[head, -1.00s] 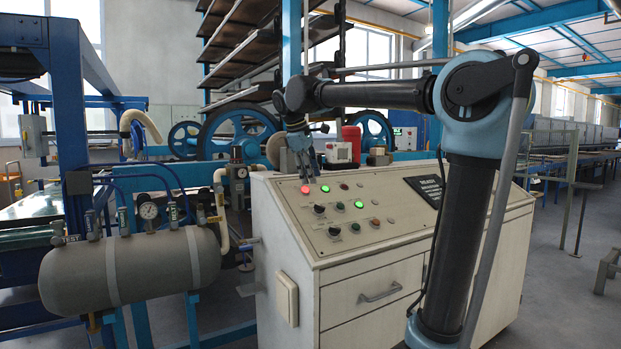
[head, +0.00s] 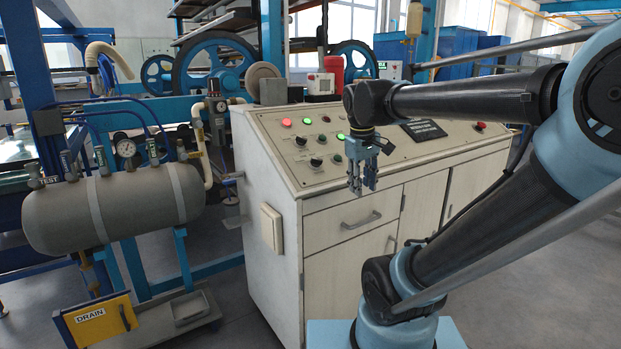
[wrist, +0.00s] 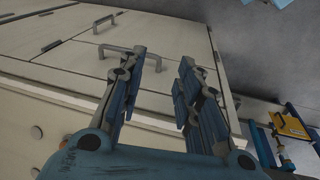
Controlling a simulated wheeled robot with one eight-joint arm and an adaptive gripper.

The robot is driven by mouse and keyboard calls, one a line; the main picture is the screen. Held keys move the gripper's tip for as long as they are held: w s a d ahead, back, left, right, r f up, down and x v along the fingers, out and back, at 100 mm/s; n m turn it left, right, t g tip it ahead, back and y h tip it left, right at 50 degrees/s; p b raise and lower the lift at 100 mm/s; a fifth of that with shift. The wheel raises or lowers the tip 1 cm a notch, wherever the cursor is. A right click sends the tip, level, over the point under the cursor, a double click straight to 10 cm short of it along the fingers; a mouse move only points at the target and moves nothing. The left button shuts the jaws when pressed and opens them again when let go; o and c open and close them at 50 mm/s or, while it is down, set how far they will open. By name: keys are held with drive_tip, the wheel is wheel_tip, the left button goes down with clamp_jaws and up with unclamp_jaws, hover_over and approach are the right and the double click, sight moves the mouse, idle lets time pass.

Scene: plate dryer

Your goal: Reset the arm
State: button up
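The cabinet's drawers and handles lie beyond the fingers there. My arm folds from its base at lower right, up to a blue joint at the right edge, and back left along a dark link to the wrist.
A sloped panel (head: 270,141) has lit red and green lights and several knobs. Blue wheels and racks stand behind. Grey floor shows at right.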

drive_tip(key=s+d+f+m, duration=0.2)
drive_tip(key=s+f, duration=0.4)
drive_tip(key=f, duration=0.2)
drive_tip(key=s+d+f+m+y, duration=0.1)
drive_tip(key=s+d+f+m, duration=0.1)
drive_tip(key=s+f, duration=0.3)
wheel_tip(320, 180, down, 4)
drive_tip(key=shift+s+r+m, duration=0.25)
drive_tip(key=shift+s+m, duration=0.1)
drive_tip(key=shift+m, duration=0.45)
drive_tip(key=shift+d, duration=0.1)
